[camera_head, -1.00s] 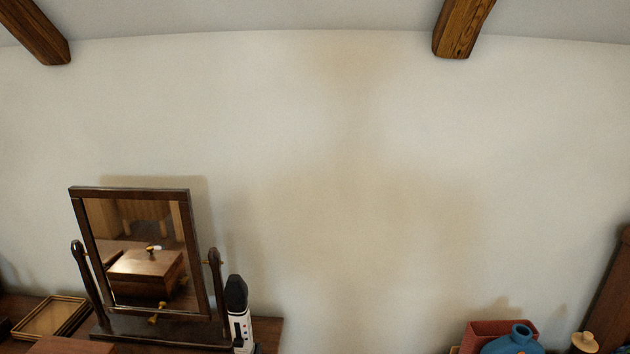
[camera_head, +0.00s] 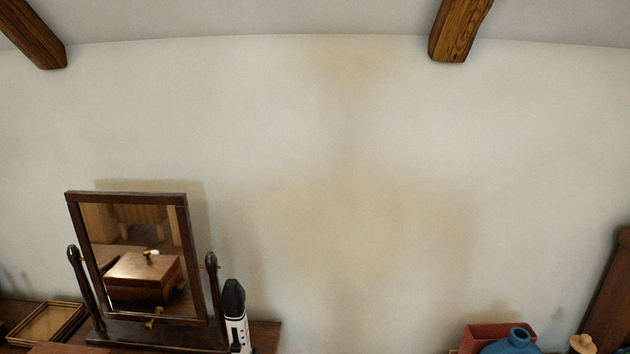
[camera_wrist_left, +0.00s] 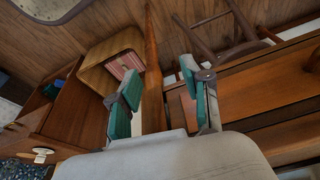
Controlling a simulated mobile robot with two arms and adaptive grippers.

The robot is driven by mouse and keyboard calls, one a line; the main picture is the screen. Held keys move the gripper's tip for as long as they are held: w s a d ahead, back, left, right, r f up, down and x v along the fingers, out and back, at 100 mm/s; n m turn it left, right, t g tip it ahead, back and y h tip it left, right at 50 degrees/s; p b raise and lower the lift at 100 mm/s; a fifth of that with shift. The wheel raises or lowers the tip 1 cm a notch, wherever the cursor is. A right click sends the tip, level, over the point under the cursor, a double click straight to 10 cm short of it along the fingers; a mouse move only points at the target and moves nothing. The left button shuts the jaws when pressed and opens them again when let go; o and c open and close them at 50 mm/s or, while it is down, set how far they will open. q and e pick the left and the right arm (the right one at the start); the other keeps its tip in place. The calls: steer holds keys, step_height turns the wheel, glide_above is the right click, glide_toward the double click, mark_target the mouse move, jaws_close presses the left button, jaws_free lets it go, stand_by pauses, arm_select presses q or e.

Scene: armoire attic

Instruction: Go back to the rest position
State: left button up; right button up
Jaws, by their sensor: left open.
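My left gripper (camera_wrist_left: 163,100) shows in the left wrist view. Its two fingers with green pads stand apart, and nothing is between them up close. Behind the fingers is a wooden post, which looks farther away. Neither gripper shows in the head view, and my right gripper is in no view.
In the head view a tilting mirror (camera_head: 135,192) stands on a dark dresser (camera_head: 265,338), beside a black and white object (camera_head: 235,312). A blue vessel (camera_head: 512,345) and a red box (camera_head: 480,335) sit at lower right.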

arm_select(q)
steer(key=s+f+g, duration=0.1)
steer(key=s+f, duration=0.1)
steer(key=f, duration=0.7)
steer(key=s+f, duration=0.3)
steer(key=f, duration=0.6)
steer(key=s+a+f+g, duration=0.1)
steer(key=s+a+f, duration=0.2)
steer(key=s+f, duration=0.9)
steer(key=s, duration=0.2)
steer(key=shift+s+a+f, duration=0.15)
steer(key=shift+s+f, duration=0.15)
steer(key=shift+s, duration=0.1)
